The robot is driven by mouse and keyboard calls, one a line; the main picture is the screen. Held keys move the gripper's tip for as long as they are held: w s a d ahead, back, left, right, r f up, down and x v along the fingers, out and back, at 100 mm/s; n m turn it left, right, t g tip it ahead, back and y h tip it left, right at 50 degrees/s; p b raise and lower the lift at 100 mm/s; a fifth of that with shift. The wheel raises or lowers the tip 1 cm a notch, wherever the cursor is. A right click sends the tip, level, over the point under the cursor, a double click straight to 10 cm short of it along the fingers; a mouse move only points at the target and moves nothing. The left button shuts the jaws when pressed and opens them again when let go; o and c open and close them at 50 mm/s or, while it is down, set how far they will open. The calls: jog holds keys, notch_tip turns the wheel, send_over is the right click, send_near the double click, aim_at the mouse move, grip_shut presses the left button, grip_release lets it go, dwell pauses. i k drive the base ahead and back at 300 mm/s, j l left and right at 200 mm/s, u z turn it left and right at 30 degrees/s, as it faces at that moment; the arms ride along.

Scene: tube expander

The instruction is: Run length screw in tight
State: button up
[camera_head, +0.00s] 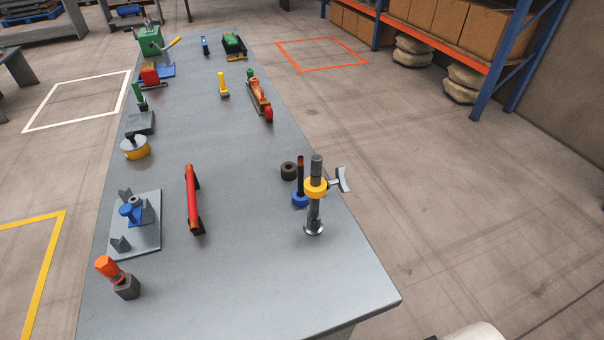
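A tube expander (314,205) stands upright near the right edge of the grey bench. It has a dark cylinder on top, a yellow collar (315,188), and a silver shaft with a flared foot. A silver T-shaped handle (342,180) sticks out to the right of the collar and looks like the length screw, though I cannot be sure. How far it is screwed in is too small to tell.
A dark rod in a blue base (299,195) and a dark ring (289,170) stand close left of the expander. A red bar tool (193,200) lies mid-bench. A plate with a blue fitting (131,211) and an orange-topped tool (107,268) are at left. The front right bench is clear.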

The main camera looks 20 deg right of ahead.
aim_at(340, 179)
jog(key=l+u, duration=0.15)
jog(key=l, duration=0.35)
jog(key=l+u, duration=0.2)
jog(key=l, duration=0.3)
jog(key=k+l+u, duration=0.15)
jog(key=l, duration=0.3)
jog(key=l+u, duration=0.15)
jog(key=l, duration=0.35)
jog(key=k+l+u, duration=0.2)
jog(key=l, duration=0.25)
jog(key=l+u, duration=0.15)
jog(key=l, duration=0.35)
jog(key=k, duration=0.05)
